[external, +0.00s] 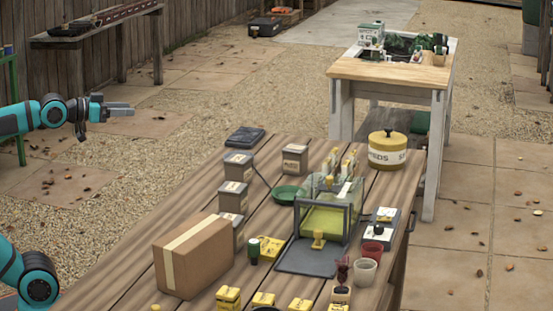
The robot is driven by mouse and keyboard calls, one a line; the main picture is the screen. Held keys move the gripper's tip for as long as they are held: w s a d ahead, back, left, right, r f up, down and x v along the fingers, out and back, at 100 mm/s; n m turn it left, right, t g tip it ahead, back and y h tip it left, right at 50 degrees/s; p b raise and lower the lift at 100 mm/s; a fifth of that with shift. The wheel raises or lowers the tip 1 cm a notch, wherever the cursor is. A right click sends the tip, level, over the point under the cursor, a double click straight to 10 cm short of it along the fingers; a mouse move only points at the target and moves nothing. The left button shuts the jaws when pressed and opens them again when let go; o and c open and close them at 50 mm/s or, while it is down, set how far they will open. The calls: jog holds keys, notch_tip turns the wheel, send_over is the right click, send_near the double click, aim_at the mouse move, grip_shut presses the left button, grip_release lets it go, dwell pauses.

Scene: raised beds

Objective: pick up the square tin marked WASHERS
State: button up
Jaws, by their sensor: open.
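Several small square grey-brown tins with pale labels stand on the wooden table: one at the back (295,161), one left of it (238,165), one in front of that (233,196), and one partly hidden behind the cardboard box (238,232). Their labels are too small to read, so I cannot tell which is marked WASHERS. My gripper (124,108) is open and empty at the left. In the picture it shows above and left of the tins, clear of the table.
The taped cardboard box (190,262) stands in front of the tins. A dark flat case (245,137) lies behind them. A green dish (288,193), a clear-sided bin (325,212) and a yellow SEEDS tin (387,151) stand to the right. Small yellow boxes (229,297) line the front.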

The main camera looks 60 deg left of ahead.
jog(key=shift+o, duration=0.2)
jog(key=shift+s+a+t+y, duration=0.2)
jog(key=shift+s+a, duration=0.1)
jog(key=shift+s, duration=0.25)
jog(key=shift+s+a+t+y, duration=0.1)
jog(key=shift+s+a+t, duration=0.15)
jog(key=shift+s, duration=0.3)
jog(key=o, duration=0.8)
jog(key=shift+s+a, duration=0.1)
jog(key=shift+s, duration=0.1)
jog(key=shift+c, duration=0.2)
jog(key=m+g, duration=0.9)
jog(key=g, duration=0.8)
send_over(233, 186)
notch_tip(233, 186, down, 10)
notch_tip(233, 186, down, 16)
jog(key=shift+s+f, duration=0.1)
jog(key=shift+f, duration=0.1)
